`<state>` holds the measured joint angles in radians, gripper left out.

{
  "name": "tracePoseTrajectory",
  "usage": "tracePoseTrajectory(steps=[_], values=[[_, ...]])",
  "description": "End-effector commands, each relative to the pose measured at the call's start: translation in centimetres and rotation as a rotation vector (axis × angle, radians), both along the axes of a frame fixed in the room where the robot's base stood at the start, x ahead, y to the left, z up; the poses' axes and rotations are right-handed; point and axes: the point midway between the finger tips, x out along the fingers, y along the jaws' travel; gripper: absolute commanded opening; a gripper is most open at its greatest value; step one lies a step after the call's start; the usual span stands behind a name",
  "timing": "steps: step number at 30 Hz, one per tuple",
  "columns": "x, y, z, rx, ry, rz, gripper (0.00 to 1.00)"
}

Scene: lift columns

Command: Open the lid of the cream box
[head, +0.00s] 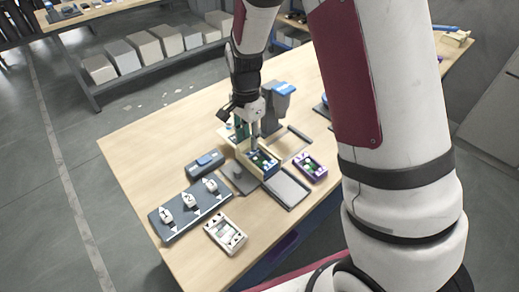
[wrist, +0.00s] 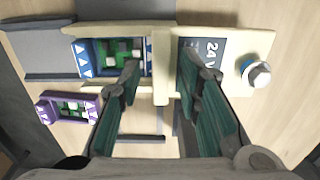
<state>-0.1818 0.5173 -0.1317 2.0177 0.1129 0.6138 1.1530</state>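The cream box (wrist: 120,27) stands on the bench under my gripper. In the wrist view its left part is open from above, showing a green and blue board (wrist: 112,55). A cream upright strip (wrist: 162,65) lies between my fingers; I cannot tell whether it is the lid's edge or a wall. Right of it is a cream panel with a dark "24 V" label (wrist: 213,50) and a white and blue knob (wrist: 256,73). My gripper (wrist: 158,68) is open, its green fingers on either side of the strip, contact unclear. The cream box also shows in the head view (head: 262,174).
A purple tray (head: 311,167) and a grey flat tray (head: 287,189) lie close by. A dark rail with white parts (head: 190,210), a cream tray (head: 225,234) and a grey-blue block (head: 205,164) sit nearby. A dark grey stand (head: 276,108) rises behind. The bench's left end is clear.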

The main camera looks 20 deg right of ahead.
Motion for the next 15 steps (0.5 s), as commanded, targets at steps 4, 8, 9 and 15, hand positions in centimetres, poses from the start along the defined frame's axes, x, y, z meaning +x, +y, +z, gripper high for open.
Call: tracePoseTrajectory(steps=[4, 8, 9, 15], values=[[-0.1, 0.0, 1.1, 0.0, -0.002, 0.0, 0.32], [-0.1, 0.0, 1.9, 0.0, -0.001, 0.0, 0.32], [-0.1, 0.0, 2.2, 0.0, -0.002, 0.0, 0.32], [-0.1, 0.0, 3.4, 0.0, -0.001, 0.0, 0.32]])
